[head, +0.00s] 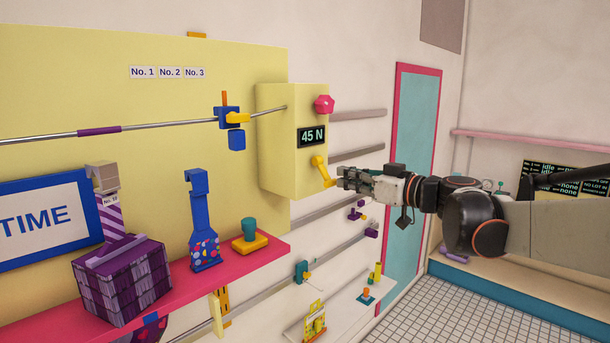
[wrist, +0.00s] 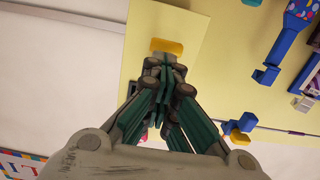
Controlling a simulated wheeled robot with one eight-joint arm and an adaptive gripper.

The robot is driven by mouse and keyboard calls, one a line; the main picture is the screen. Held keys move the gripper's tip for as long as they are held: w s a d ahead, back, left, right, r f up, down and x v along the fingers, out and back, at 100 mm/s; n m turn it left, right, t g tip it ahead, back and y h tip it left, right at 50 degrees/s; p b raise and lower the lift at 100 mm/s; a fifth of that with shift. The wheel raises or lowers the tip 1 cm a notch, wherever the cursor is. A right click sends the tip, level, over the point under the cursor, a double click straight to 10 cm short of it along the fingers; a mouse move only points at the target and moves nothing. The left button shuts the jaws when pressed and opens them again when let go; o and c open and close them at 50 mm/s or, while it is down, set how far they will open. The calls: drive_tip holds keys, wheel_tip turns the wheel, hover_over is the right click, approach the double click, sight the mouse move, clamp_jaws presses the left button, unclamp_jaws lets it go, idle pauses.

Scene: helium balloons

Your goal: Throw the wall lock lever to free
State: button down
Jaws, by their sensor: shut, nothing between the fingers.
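A yellow lever (head: 320,168) sticks out of the lower front of a pale yellow wall box (head: 278,150) and slants down to the right. Its end also shows as a yellow bar (wrist: 167,45) in the wrist view. My gripper (head: 341,178) is shut and empty, with its tips right beside the lever's lower end. In the wrist view my gripper (wrist: 166,68) covers part of the lever, and I cannot tell if they touch. No label marks the lever's positions that I can read.
The box carries a "45 N" display (head: 311,137) and a pink knob (head: 324,104). A blue clamp (head: 229,117) with a yellow lever sits on the rod at left.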

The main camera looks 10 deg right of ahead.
drive_tip(key=shift+s+a, duration=0.1)
drive_tip(key=shift+s, duration=0.15)
